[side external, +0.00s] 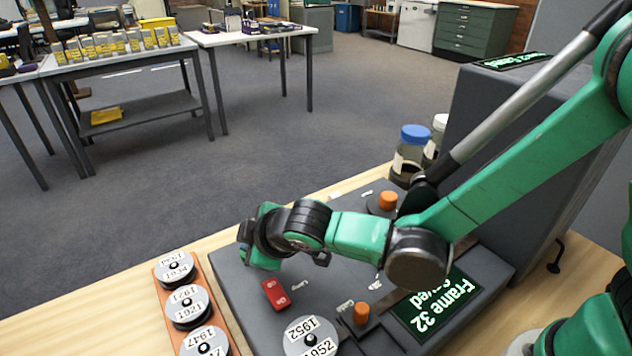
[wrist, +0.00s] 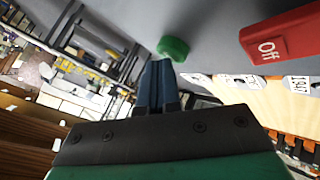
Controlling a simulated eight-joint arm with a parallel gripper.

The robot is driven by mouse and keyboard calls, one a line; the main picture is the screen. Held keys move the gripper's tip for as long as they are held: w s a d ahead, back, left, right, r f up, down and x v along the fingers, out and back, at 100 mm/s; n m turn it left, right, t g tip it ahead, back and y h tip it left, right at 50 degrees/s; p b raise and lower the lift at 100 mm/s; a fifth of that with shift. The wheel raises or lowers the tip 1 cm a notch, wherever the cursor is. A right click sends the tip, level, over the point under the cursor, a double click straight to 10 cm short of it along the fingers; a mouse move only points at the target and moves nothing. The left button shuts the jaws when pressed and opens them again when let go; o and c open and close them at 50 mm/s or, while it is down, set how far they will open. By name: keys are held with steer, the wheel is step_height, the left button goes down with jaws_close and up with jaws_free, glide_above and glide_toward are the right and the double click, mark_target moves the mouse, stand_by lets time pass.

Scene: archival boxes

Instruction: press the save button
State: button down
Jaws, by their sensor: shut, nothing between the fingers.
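A green button (wrist: 172,47) sits on the grey panel in the wrist view, just beyond my fingertips; any label on it is not readable. In the side view it is hidden behind my gripper. My gripper (wrist: 157,68) is shut and empty, its fingers pointing toward the green button; I cannot tell whether they touch it. In the side view my gripper (side external: 260,252) is low over the left part of the grey machine (side external: 240,288). The machine's screen (side external: 436,302) reads "Frame 32 saved".
A red switch (side external: 275,293), marked "Off" in the wrist view (wrist: 280,37), lies close beside the green button. Orange knobs (side external: 361,313) (side external: 388,201) and a 1952 reel (side external: 311,338) are on the machine. A wooden rack (side external: 213,300) of labelled reels stands left; jars (side external: 411,155) stand behind.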

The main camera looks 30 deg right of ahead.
steer(key=shift+r, duration=0.85)
steer(key=shift+r, duration=2.5)
steer(key=s+d+m, duration=0.3)
steer(key=d, duration=0.4)
steer(key=s+d+m+g+h, duration=0.1)
steer(key=s+d+m, duration=0.3)
steer(key=d, duration=0.2)
steer(key=s+d+r+m+g+h, duration=0.1)
steer(key=s+d+m, duration=0.2)
steer(key=d, duration=0.4)
steer(key=shift+s+d+m, duration=0.35)
steer(key=shift+m, duration=0.35)
